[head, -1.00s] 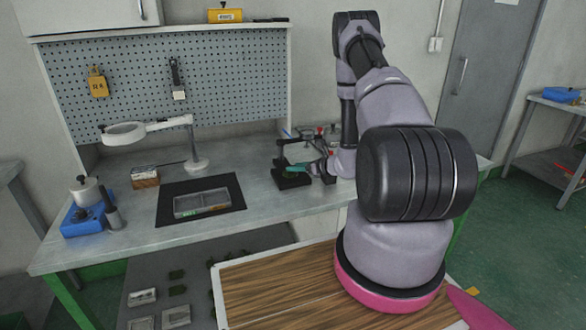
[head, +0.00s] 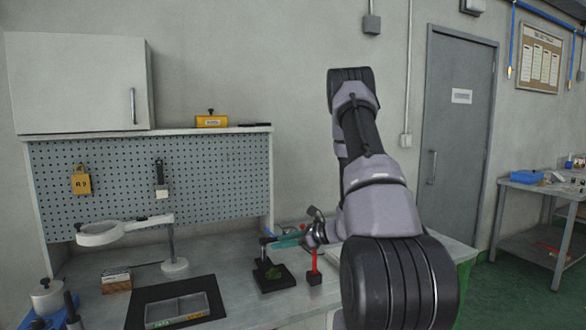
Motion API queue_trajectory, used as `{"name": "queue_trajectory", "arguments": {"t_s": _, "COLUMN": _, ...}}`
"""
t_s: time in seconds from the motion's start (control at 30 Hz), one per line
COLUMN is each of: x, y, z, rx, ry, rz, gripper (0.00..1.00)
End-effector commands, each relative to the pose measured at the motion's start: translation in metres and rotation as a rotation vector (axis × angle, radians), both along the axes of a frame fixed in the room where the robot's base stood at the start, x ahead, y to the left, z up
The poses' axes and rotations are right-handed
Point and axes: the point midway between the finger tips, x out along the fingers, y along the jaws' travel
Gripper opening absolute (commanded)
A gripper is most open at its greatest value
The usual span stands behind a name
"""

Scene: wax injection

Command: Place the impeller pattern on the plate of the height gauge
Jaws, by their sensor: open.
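The height gauge (head: 263,285) stands on the bench right of centre in the head view, with a dark plate and a short dark post. The impeller pattern (head: 276,272) is a small dark green piece lying on that plate. My gripper (head: 284,241), with teal fingers, is above the pattern and to its right, beside the top of the post. It is open and appears empty, apart from the pattern. Small details of the fingers are hard to make out at this size.
A red-handled tool on a dark base (head: 314,270) stands close right of the gauge. A dark mat (head: 140,305) with a grey divided tray (head: 178,309) lies to the left. A magnifier lamp (head: 172,265) and a small box (head: 116,281) stand behind it.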

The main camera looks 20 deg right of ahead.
Motion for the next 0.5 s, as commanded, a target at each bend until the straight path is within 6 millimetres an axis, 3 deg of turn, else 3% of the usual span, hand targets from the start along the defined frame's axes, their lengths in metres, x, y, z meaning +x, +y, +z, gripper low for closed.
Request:
{"name": "queue_trajectory", "arguments": {"t_s": 0.03, "x": -0.004, "y": 0.019, "z": 0.034, "rx": -0.043, "ry": -0.044, "rz": 0.091, "gripper": 0.53}}
{"name": "queue_trajectory", "arguments": {"t_s": 0.2, "x": -0.040, "y": 0.070, "z": 0.110, "rx": -0.210, "ry": -0.149, "rz": 0.381, "gripper": 0.53}}
{"name": "queue_trajectory", "arguments": {"t_s": 0.33, "x": -0.078, "y": 0.097, "z": 0.156, "rx": -0.373, "ry": -0.233, "rz": 0.580, "gripper": 0.53}}
{"name": "queue_trajectory", "arguments": {"t_s": 0.5, "x": -0.131, "y": 0.116, "z": 0.201, "rx": -0.625, "ry": -0.350, "rz": 0.805, "gripper": 0.53}}
